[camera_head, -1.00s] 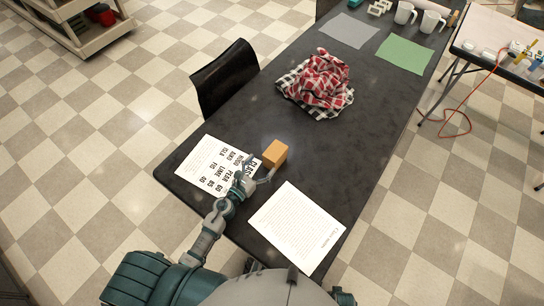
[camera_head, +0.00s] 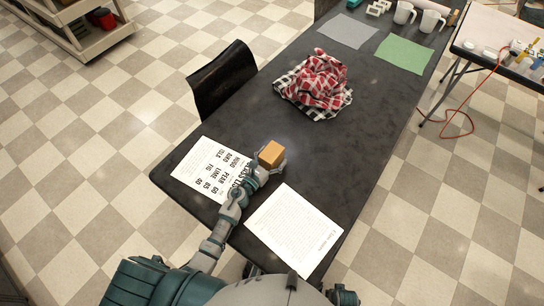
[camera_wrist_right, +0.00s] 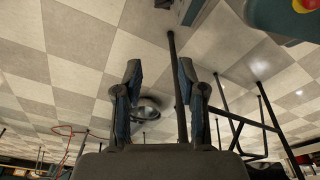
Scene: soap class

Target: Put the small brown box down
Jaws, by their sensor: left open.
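The small brown box (camera_head: 271,153) is on or just above the dark table, between two printed sheets; I cannot tell whether it touches the tabletop. My left gripper (camera_head: 270,161) is open and right at the box, with a fingertip showing along the box's right side. The box hides part of the fingers. In the right wrist view, my right gripper (camera_wrist_right: 160,95) is open and empty, its two fingers well apart, with floor behind them.
The dark table (camera_head: 230,125) holds a word-list sheet (camera_head: 203,168), a text sheet (camera_head: 293,230), a crumpled checked cloth (camera_head: 322,80), a grey mat (camera_head: 347,31), a green mat (camera_head: 404,55) and white mugs (camera_head: 431,20). A black chair (camera_head: 222,78) stands at its left edge.

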